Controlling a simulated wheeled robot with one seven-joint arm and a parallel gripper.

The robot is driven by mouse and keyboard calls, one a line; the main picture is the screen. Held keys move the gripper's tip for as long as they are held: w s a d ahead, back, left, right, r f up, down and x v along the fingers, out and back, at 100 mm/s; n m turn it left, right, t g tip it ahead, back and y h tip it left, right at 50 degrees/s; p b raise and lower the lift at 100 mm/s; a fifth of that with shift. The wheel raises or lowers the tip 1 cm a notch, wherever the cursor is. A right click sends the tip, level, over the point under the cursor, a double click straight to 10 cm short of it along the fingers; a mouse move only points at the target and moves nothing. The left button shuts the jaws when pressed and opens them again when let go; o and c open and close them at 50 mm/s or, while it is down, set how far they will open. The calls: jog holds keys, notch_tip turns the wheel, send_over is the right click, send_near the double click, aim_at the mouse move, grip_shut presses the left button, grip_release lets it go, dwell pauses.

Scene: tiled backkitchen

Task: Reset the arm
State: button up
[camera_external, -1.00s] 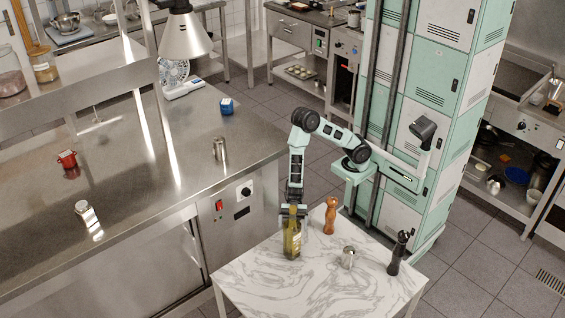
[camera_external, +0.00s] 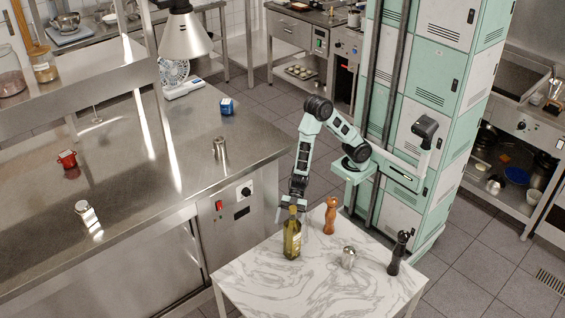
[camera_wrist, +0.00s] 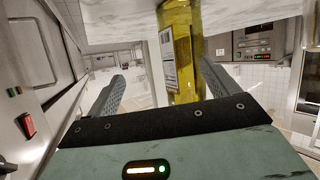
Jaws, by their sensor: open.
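My gripper (camera_external: 293,204) is open at the back left edge of the marble table, right by the neck of a yellow-green bottle (camera_external: 292,240). The bottle stands upright on the table and has a pale label. In the wrist view, my gripper's two fingers (camera_wrist: 163,72) are spread, with the bottle (camera_wrist: 184,45) showing between and beyond them. The fingers do not appear shut on it; whether one touches it I cannot tell. My arm is bent, with its elbow raised above the gripper.
The marble table (camera_external: 265,291) also holds a wooden pepper mill (camera_external: 330,217), a small metal pot (camera_external: 348,257) and a dark mill (camera_external: 397,254). A steel counter (camera_external: 130,215) stands to the left, with a metal cup (camera_external: 220,149) near its edge. Floor shows between counter and lockers.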

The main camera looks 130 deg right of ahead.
jog(key=s+d+r+m+g+h, duration=0.1)
jog(key=s+d+m+g+h, duration=0.3)
jog(key=s, duration=0.7)
jog(key=s+d+r+m+g+h, duration=0.1)
jog(key=s+d+m+g+h, duration=0.25)
jog(key=s, duration=0.75)
jog(key=s+a+r+n+g, duration=0.1)
jog(key=s+a+n+g, duration=0.1)
jog(key=s+a+n, duration=0.5)
jog(key=s+a+r+n+g, duration=0.1)
jog(key=s+a+g, duration=0.1)
jog(key=s+a, duration=0.65)
notch_tip(320, 180, up, 28)
jog(key=w+a+p, duration=0.2)
jog(key=p, duration=2.6)
jog(key=shift+w+a+r+y+p, duration=0.15)
jog(key=shift+a+y+p, duration=0.15)
jog(key=shift+y, duration=0.15)
